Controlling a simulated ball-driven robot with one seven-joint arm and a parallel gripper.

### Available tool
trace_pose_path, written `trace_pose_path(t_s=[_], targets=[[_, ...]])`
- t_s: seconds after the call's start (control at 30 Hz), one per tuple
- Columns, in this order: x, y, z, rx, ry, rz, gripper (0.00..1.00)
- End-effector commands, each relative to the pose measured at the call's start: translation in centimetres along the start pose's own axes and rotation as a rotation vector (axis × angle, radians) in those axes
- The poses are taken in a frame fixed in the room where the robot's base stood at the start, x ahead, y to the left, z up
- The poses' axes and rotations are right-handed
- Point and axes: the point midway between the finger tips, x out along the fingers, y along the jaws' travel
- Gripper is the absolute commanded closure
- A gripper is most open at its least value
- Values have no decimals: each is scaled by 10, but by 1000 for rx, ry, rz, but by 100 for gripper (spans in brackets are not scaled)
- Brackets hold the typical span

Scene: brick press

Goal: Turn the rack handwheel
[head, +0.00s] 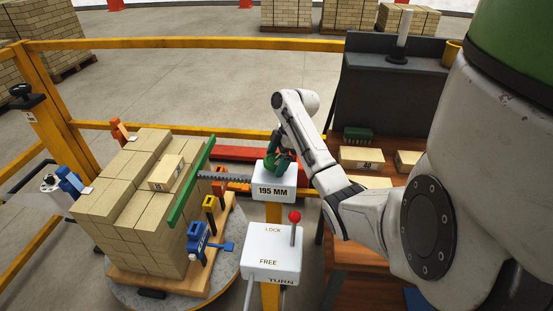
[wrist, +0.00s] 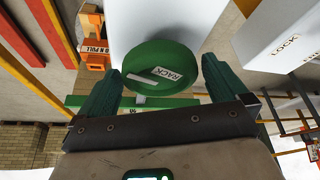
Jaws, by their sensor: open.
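The rack handwheel is a round green knob (wrist: 160,60) with a white RACK label, on the white box marked 195 MM (head: 275,190). My gripper (head: 280,158) is over that box in the head view and mostly hides the knob there. In the wrist view my gripper's green fingers (wrist: 160,80) are open, one on each side of the knob, with gaps visible. A grey toothed rack (head: 226,177) runs left from the box to a long green bar (head: 192,183) beside the brick stack (head: 130,205).
A white LOCK/FREE box (head: 273,255) with a red-knobbed lever (head: 294,225) at its LOCK end stands in front. A blue clamp (head: 200,240) sits by the pallet. Yellow rails (head: 180,43) run behind. A wooden bench (head: 350,265) with bricks is right.

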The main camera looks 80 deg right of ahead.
Motion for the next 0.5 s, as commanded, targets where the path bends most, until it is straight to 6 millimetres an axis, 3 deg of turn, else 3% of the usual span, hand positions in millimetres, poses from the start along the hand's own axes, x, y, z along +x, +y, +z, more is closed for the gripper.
trace_pose_path(t_s=[0.07, 0.5], targets=[[0, 0, 0, 0, 0, 0, 3], [0, 0, 0, 0, 0, 0, 45]])
